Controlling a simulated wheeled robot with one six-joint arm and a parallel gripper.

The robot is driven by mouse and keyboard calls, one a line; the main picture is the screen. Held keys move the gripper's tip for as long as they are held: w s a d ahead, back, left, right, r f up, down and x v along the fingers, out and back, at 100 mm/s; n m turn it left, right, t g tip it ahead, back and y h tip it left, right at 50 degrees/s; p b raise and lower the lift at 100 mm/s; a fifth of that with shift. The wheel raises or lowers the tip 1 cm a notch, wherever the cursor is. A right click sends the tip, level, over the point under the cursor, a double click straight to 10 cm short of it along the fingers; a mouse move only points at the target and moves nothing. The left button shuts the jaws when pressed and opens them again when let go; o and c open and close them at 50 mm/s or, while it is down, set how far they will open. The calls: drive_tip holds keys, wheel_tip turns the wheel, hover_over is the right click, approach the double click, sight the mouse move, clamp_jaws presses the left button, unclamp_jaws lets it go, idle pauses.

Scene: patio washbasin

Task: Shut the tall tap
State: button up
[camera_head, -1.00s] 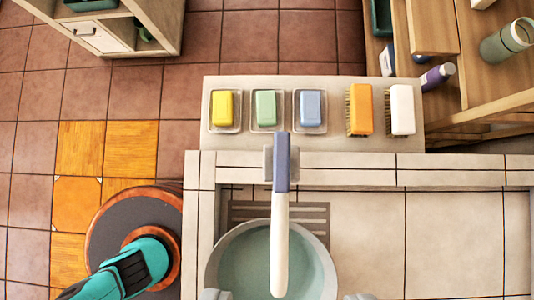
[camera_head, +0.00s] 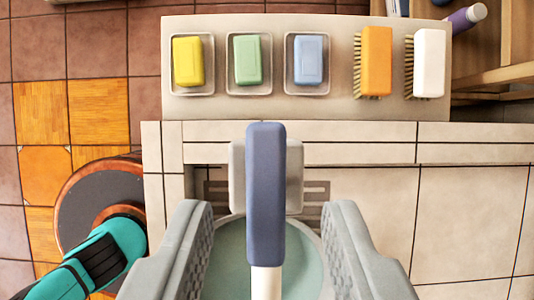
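The tall tap has a blue-grey lever (camera_head: 265,190) on top, seen from above, pointing toward me. Its white spout (camera_head: 266,283) shows below the lever at the bottom edge. Its pale grey back part (camera_head: 237,175) is behind the lever. My gripper (camera_head: 267,210) is open, with one grey finger on each side of the lever. Gaps show between both fingers and the lever in this view; the height difference cannot be told. The round basin (camera_head: 225,262), greenish inside, lies below and is partly hidden by the fingers. I cannot tell whether water runs.
A ledge behind the tap holds yellow soap (camera_head: 187,61), green soap (camera_head: 247,60) and blue soap (camera_head: 309,59) in dishes, an orange brush (camera_head: 376,62) and a white brush (camera_head: 429,63). Tiled counter (camera_head: 470,215) at right is clear. A purple bottle (camera_head: 466,18) is at upper right.

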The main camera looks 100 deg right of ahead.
sight(266, 188)
drive_tip(key=shift+x, duration=1.05)
clamp_jaws()
